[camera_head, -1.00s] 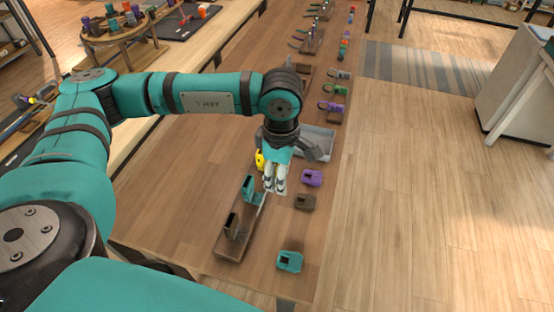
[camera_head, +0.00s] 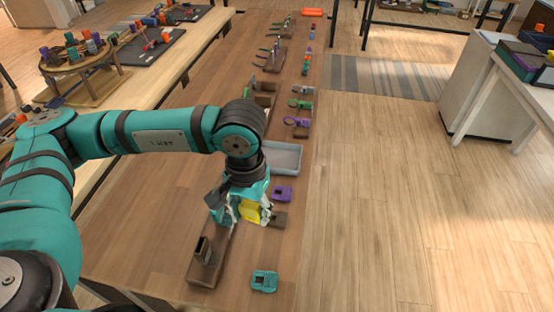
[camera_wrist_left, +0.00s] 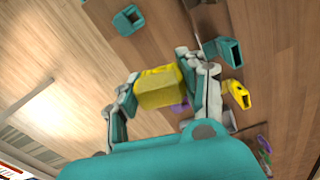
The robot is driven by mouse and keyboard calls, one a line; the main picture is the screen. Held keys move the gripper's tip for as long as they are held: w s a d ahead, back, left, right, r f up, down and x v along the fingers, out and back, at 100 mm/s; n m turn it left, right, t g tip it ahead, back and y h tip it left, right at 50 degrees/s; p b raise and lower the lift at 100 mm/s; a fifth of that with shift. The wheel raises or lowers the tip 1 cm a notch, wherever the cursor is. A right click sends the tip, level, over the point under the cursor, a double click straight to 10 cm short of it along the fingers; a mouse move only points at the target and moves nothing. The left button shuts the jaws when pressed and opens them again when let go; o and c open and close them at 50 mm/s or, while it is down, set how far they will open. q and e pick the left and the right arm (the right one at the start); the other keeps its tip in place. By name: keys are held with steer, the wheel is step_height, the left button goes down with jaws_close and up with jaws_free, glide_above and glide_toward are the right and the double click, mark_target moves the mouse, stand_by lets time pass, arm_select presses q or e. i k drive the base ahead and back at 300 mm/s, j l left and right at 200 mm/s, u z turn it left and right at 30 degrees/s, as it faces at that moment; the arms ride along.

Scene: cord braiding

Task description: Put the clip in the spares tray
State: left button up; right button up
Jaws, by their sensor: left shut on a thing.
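My left gripper (camera_head: 248,212) is shut on a yellow clip (camera_head: 252,210), a blocky piece held above the table. In the left wrist view the yellow clip (camera_wrist_left: 159,88) sits between the two fingers (camera_wrist_left: 160,97). A shallow grey tray (camera_head: 289,158), which may be the spares tray, lies on the table just beyond my gripper; my wrist hides part of it. I cannot see a label on it. A second yellow clip (camera_wrist_left: 240,95) shows on the table in the wrist view. My right gripper is not in view.
A wooden holder (camera_head: 207,270) with an upright piece stands at near left. Several ringed tools stand beyond the grey tray.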

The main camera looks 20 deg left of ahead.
mark_target(275, 159)
steer(key=i+l+u, duration=0.15)
steer(key=l, duration=0.2)
steer(key=i+l+u, duration=0.1)
steer(key=l, duration=0.25)
steer(key=i+l+u, duration=0.15)
steer(key=l, duration=0.2)
steer(key=i+l+u, duration=0.15)
steer(key=i, duration=0.3)
